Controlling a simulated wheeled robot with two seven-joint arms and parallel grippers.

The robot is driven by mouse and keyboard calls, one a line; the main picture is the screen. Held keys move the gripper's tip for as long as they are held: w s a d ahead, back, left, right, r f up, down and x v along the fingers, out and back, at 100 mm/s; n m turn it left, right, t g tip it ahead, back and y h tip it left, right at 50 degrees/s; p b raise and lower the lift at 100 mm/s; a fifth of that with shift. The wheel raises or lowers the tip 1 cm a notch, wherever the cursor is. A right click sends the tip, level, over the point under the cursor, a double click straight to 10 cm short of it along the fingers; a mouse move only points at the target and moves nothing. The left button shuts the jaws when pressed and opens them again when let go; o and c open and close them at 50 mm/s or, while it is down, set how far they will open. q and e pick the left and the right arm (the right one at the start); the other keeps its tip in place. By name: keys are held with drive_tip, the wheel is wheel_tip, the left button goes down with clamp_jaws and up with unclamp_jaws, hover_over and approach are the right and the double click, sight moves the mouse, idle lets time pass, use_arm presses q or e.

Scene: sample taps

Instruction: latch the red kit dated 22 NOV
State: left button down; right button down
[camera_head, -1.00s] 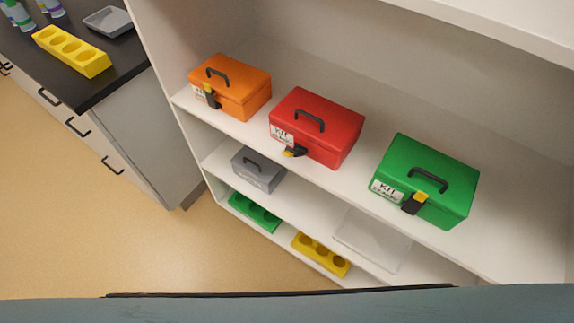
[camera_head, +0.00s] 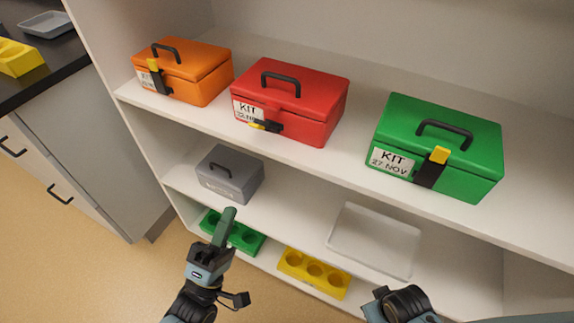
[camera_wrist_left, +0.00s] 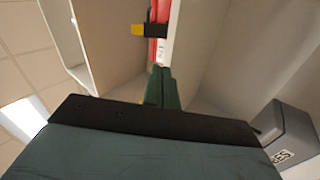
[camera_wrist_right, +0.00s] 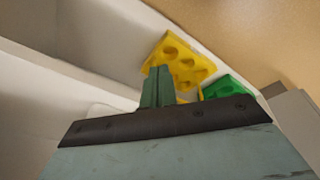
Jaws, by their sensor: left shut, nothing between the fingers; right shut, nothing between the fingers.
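The red kit (camera_head: 310,93) stands on the upper shelf between an orange and a green kit. Its white label (camera_head: 243,108) reads KIT, with the date partly covered by the latch. The black latch (camera_head: 267,127) with a yellow tip sticks out from the front, away from the lid. In the left wrist view, the latch's yellow tip (camera_wrist_left: 138,29) and a red strip of the kit (camera_wrist_left: 161,14) show ahead of my fingers. My left gripper (camera_head: 228,213) is shut and empty, below the red kit. My right gripper (camera_wrist_right: 157,76) is shut and empty; its fingers are unclear in the head view.
The orange kit (camera_head: 205,80) and green kit (camera_head: 465,130), labelled 27 NOV, flank the red one. Below are a grey box (camera_head: 240,178), a white tray (camera_head: 375,235), a green rack (camera_head: 245,238) and a yellow rack (camera_head: 313,273). A dark counter stands left.

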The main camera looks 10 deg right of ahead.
use_arm(q)
drive_tip(key=r, duration=0.1)
drive_tip(key=s+r+n+t+h, duration=0.1)
drive_tip(key=shift+s+r, duration=0.25)
drive_tip(key=shift+r, duration=0.1)
use_arm(e)
drive_tip(key=shift+w+r, duration=0.25)
drive_tip(key=shift+r, duration=0.25)
use_arm(q)
drive_tip(key=shift+d, duration=0.1)
approach(264, 126)
wheel_tip(264, 126, up, 5)
drive_tip(key=w, duration=0.3)
drive_tip(key=shift+w+d+r+b, duration=0.15)
drive_tip(key=shift+d+b, duration=0.2)
drive_tip(key=shift+d, duration=0.3)
use_arm(e)
drive_tip(key=shift+w+r, duration=0.2)
drive_tip(key=shift+r, duration=0.05)
drive_tip(key=shift+s+a, duration=0.1)
drive_tip(key=shift+a, duration=0.05)
